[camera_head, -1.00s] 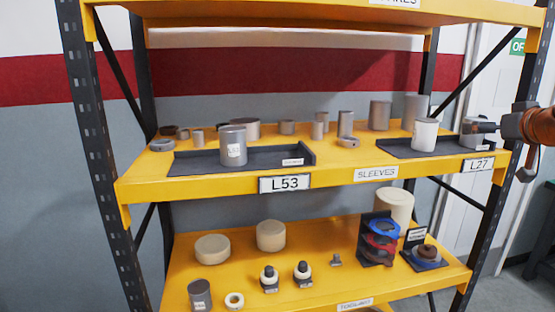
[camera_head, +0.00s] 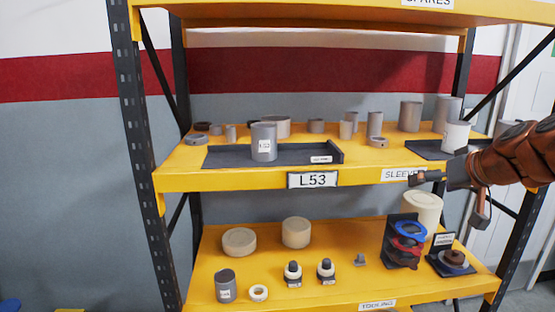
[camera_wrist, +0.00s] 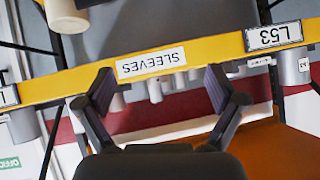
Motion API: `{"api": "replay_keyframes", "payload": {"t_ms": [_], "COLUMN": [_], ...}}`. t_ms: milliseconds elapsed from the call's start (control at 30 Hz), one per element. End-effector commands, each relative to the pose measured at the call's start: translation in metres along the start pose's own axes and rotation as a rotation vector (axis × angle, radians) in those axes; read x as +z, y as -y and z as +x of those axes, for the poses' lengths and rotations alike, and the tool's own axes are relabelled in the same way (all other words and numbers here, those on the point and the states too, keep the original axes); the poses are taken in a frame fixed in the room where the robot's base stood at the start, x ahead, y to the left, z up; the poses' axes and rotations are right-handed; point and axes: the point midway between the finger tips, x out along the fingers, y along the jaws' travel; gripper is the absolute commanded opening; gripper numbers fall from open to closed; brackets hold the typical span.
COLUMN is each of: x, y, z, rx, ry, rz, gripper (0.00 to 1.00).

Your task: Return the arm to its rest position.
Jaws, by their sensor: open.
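My gripper (camera_head: 448,182) is at the right in the head view, in front of the edge of the middle yellow shelf by the SLEEVES label. In the wrist view, which is upside down, its two fingers (camera_wrist: 160,95) stand wide apart with nothing between them. The SLEEVES label (camera_wrist: 151,62) shows beyond the fingertips. My arm reaches in from the right edge of the head view and hides part of the shelf's right end.
The yellow middle shelf (camera_head: 240,180) holds a dark tray (camera_head: 228,155) with a grey L53 cylinder (camera_head: 264,143), a white sleeve (camera_head: 456,136) and several grey cylinders. The lower shelf (camera_head: 330,282) holds blue and red rings (camera_head: 408,236) on a stand. Open space lies before the rack.

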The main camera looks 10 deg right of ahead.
Motion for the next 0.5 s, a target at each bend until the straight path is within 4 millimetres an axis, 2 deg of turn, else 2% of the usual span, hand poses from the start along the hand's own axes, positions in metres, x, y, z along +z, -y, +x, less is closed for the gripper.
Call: {"api": "replay_keyframes", "payload": {"t_ms": [33,200,367,500], "x": [0.018,0.094,0.177,0.257], "y": [0.027,0.098,0.151,0.181], "z": [0.009,0.026,0.023,0.003], "rx": [-0.030,-0.095,-0.108,-0.077], "ry": [0.056,0.270,0.485,0.685], "rz": [-0.003,0.010,0.009,-0.003], "gripper": [0.94,0.94,0.94,0.94]}}
